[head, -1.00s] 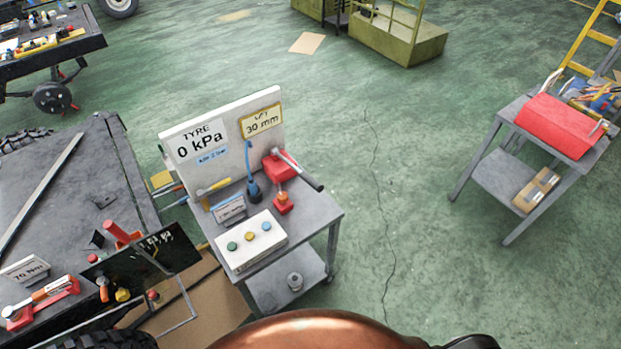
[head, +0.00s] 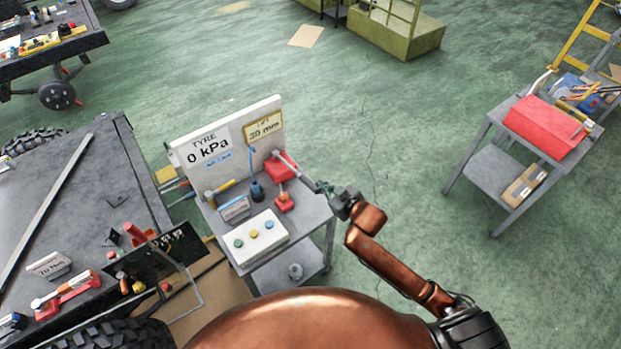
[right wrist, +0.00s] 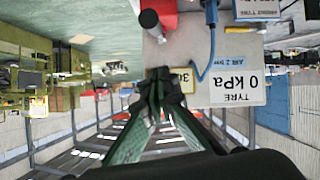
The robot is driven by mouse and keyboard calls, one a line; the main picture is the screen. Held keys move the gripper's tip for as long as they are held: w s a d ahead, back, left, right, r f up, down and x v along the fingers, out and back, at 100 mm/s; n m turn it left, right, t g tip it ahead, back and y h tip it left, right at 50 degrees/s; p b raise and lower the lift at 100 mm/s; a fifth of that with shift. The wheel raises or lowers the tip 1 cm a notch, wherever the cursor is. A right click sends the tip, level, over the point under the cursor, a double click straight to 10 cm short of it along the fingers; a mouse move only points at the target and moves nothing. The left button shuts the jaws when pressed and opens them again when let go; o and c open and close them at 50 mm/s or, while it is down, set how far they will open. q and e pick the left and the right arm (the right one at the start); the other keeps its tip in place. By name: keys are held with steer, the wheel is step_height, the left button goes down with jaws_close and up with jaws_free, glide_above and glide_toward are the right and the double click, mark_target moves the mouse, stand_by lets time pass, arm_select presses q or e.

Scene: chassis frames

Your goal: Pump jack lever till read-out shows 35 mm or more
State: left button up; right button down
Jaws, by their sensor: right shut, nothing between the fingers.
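The red jack (head: 280,170) sits on the small grey cart, in front of the white board. Its lever (head: 296,168) slants down to the right, and its outer end is partly hidden by my right gripper (head: 325,187). The lift read-out (head: 263,126) on the board shows 30 mm. In the right wrist view my gripper (right wrist: 165,78) is shut and empty. The lever's black end (right wrist: 148,19) shows just above the fingertips there, apart from them. The upside-down read-out (right wrist: 186,76) is partly covered by the fingers. My left gripper is not in view.
The cart also holds a button box (head: 260,238) with three coloured buttons, a blue-hosed tool (head: 256,190) and a hammer-like tool. A dark workbench (head: 70,200) stands close on the left. Open green floor lies between the cart and the right-hand trolley (head: 490,165).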

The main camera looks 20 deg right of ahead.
steer(key=shift+a+r, duration=0.25)
steer(key=shift+r, duration=0.4)
steer(key=p, duration=0.1)
glide_above(310, 186)
step_height(310, 186, down, 4)
step_height(310, 186, down, 3)
steer(key=shift+w+f+p, duration=0.1)
steer(key=shift+f+p, duration=0.1)
steer(key=shift+p, duration=0.15)
steer(key=shift+d+f, duration=0.1)
steer(key=shift+f, duration=0.4)
